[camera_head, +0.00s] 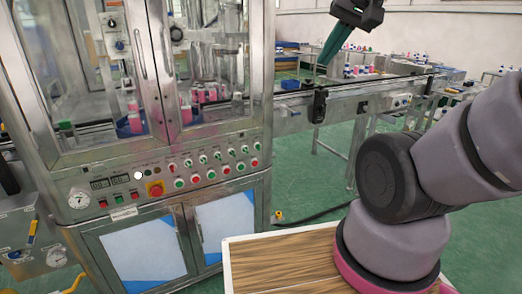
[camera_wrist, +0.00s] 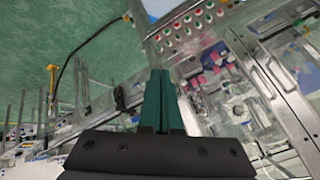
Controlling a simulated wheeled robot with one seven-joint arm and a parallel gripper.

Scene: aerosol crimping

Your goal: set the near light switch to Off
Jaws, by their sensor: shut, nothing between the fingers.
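The control panel (camera_head: 145,188) is on the front of the steel machine, below its glass doors. It carries a row of small selector switches (camera_head: 203,159) above a row of red and green buttons. I cannot tell which one is the near light switch, nor read its setting. The panel also shows in the wrist view (camera_wrist: 190,27), at the top and tilted. My gripper (camera_head: 322,63) is at the upper middle of the head view, apart from the panel and to its right. Its dark green fingers (camera_wrist: 158,72) are shut and empty.
A conveyor (camera_head: 345,92) with small bottles runs right from the machine, behind and below my gripper. A red emergency button (camera_head: 156,189) sits left of the switches. Cabinet doors (camera_head: 225,228) are below the panel. A wooden top (camera_head: 285,262) is at the front.

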